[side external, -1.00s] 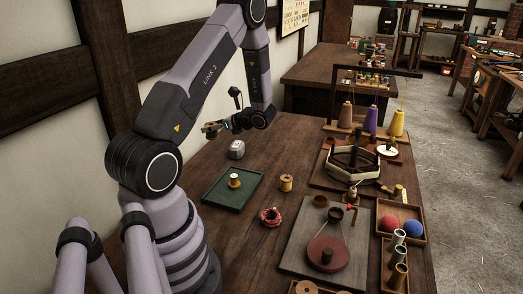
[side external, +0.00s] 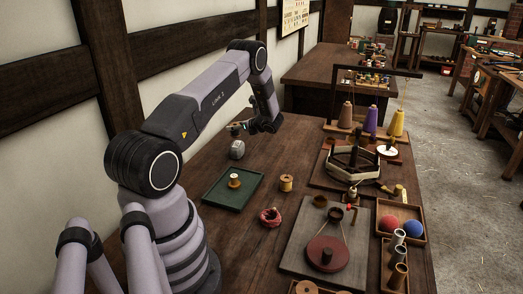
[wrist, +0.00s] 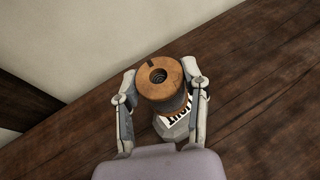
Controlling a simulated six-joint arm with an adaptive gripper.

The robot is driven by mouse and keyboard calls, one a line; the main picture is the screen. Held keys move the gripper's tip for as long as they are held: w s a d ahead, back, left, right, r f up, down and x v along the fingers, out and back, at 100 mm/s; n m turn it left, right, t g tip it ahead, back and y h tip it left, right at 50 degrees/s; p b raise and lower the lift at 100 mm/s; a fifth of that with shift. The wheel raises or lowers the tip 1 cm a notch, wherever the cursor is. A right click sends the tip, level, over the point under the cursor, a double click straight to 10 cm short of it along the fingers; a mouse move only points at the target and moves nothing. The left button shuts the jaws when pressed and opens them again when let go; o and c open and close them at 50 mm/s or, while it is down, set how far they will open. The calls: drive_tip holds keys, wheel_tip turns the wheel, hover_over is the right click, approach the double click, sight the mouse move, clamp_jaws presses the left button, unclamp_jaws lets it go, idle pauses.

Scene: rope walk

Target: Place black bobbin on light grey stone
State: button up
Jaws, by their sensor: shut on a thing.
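My gripper (wrist: 160,84) is shut on a bobbin (wrist: 160,73), its fingers on either side. I cannot tell whether bobbin and stone touch.
A green tray (side external: 216,199) holds a white-wound bobbin (side external: 234,181). Table around the stone is clear.

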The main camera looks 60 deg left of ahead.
drive_tip(key=shift+w+a+f, duration=0.1)
drive_tip(key=shift+a+f, duration=0.1)
drive_tip(key=shift+f, duration=0.05)
drive_tip(key=shift+w+f, duration=0.1)
drive_tip(key=shift+f, duration=1.55)
drive_tip(key=shift+f, duration=0.1)
drive_tip(key=o, duration=1)
